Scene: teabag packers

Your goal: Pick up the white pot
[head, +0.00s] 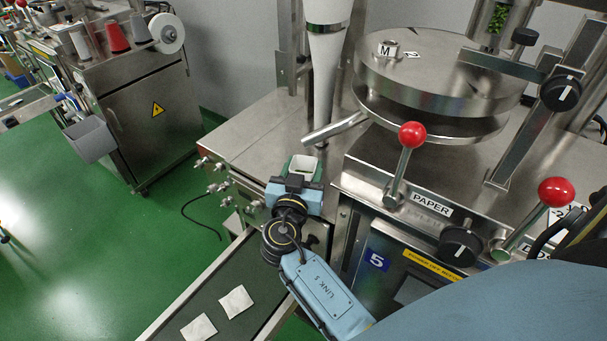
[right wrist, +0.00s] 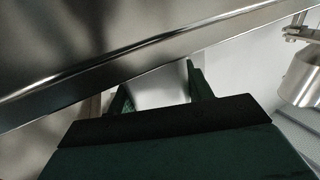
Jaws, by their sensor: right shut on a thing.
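The white pot (head: 304,167) is a small, open-topped square cup at the front edge of the steel machine, below a slanted metal chute. My right gripper (head: 302,173) is shut on it, with green fingers on its two sides. In the right wrist view the pot (right wrist: 163,88) shows as a pale shape between the dark green fingers. The pot's lower part is hidden by the gripper, so I cannot tell whether it touches the surface under it. My left gripper is not in view.
Red-knobbed levers (head: 412,135) and a round steel hopper (head: 440,75) stand to the right. A dark conveyor (head: 215,290) with two white teabags (head: 236,301) runs at lower left. Green floor lies beyond.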

